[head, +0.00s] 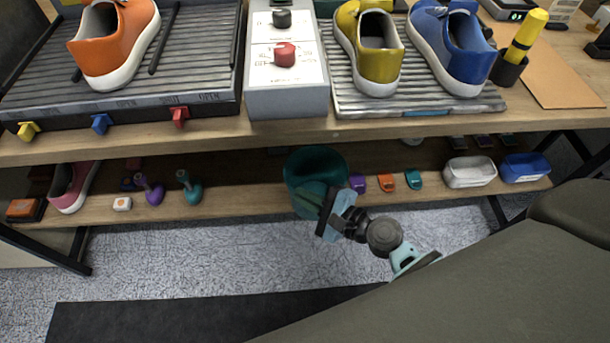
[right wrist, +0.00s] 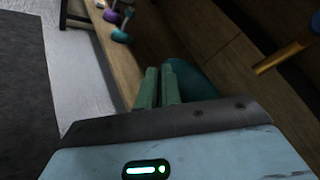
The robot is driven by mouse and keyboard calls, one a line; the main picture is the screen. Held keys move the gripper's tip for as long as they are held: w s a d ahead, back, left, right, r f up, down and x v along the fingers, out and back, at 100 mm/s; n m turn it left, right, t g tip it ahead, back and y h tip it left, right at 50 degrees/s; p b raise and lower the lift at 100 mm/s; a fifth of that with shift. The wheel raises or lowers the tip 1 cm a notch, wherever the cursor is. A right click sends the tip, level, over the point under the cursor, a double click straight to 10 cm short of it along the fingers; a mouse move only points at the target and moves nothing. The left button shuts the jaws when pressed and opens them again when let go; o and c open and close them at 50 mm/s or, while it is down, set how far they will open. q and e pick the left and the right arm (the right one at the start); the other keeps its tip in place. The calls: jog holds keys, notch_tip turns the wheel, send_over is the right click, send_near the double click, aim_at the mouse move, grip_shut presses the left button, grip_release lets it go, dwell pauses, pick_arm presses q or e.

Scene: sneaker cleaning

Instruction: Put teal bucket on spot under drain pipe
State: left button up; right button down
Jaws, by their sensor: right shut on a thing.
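The teal bucket (head: 314,163) is at the lower shelf, below the grey control box. In the head view its lower front is partly covered by my right gripper (head: 318,202). My right gripper is shut on the bucket's near side. In the right wrist view the green fingers (right wrist: 158,88) are close together against the bucket (right wrist: 198,82). I cannot tell whether the bucket rests on the shelf or hangs just above it. A brass-coloured pipe (right wrist: 284,56), perhaps the drain pipe, shows right of the bucket. The spot is not visible. My left gripper is out of view.
The lower shelf (head: 240,200) holds purple and teal plungers (head: 190,190) to the left. Small purple, orange and teal items (head: 386,180) and white and blue tubs (head: 470,172) stand to the right. The upper bench edge (head: 200,140) overhangs the shelf.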

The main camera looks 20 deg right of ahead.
jog(key=b, duration=0.1)
send_near(292, 170)
jog(key=w+a, duration=0.1)
jog(key=w+a+r, duration=0.1)
jog(key=w, duration=0.1)
jog(key=w+a+r, duration=0.1)
jog(key=shift+w+a+r, duration=0.2)
jog(key=shift+a+r, duration=0.05)
jog(key=shift+a, duration=0.05)
jog(key=shift+w+d, duration=0.1)
jog(key=shift+w, duration=0.15)
notch_tip(292, 170, down, 3)
jog(key=shift+f+b, duration=0.15)
jog(key=shift+b, duration=0.85)
jog(key=shift+f, duration=0.15)
jog(key=c, duration=1.6)
grip_release()
